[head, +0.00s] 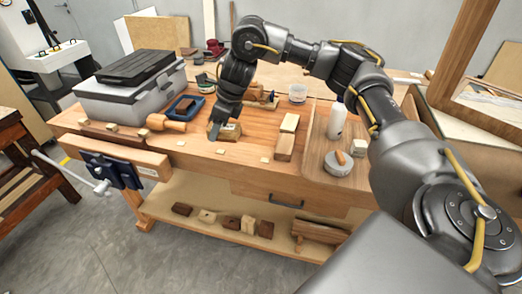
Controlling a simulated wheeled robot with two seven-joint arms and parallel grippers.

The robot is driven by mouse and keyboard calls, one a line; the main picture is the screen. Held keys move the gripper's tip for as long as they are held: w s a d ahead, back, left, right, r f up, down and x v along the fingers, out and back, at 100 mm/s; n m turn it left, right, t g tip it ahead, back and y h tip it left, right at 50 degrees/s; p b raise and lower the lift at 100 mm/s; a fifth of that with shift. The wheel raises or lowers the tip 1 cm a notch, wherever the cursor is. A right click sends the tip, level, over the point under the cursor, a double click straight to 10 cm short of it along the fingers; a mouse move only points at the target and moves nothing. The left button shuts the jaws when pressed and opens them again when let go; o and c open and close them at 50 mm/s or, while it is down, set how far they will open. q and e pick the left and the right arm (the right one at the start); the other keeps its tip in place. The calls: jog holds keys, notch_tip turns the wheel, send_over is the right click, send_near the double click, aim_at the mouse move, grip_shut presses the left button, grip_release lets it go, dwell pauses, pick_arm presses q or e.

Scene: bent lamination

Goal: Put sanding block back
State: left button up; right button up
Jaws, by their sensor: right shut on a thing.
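My right arm comes in from the right and reaches over the workbench (275,176). Its gripper (216,131) points down at the middle of the bench and is shut on a small tan block (230,131), which looks like the sanding block. The block is at or just above the bench top; I cannot tell whether it touches. The fingers hide part of it. My left gripper is not in view.
Right are wood blocks (286,142), a white bottle (337,120) and a round tin (338,163). A vise (112,170) is at the left front.

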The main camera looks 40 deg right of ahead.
jog(key=shift+w+d+r+m, duration=0.25)
jog(key=shift+r+m, duration=0.15)
jog(key=shift+m, duration=0.05)
jog(key=shift+w+d+r+m, duration=0.25)
jog(key=shift+r+m, duration=0.15)
jog(key=shift+m, duration=0.05)
jog(key=d+f, duration=0.4)
jog(key=d, duration=0.4)
send_over(252, 142)
jog(key=s, duration=0.1)
jog(key=f, duration=0.5)
jog(key=shift+s+b, duration=0.2)
jog(key=shift+b, duration=0.1)
jog(key=f, duration=0.3)
jog(key=shift+d+f, duration=0.15)
jog(key=shift+d, duration=0.2)
jog(key=shift+d+f, duration=0.1)
jog(key=shift+f, duration=0.4)
jog(key=shift+r, duration=0.1)
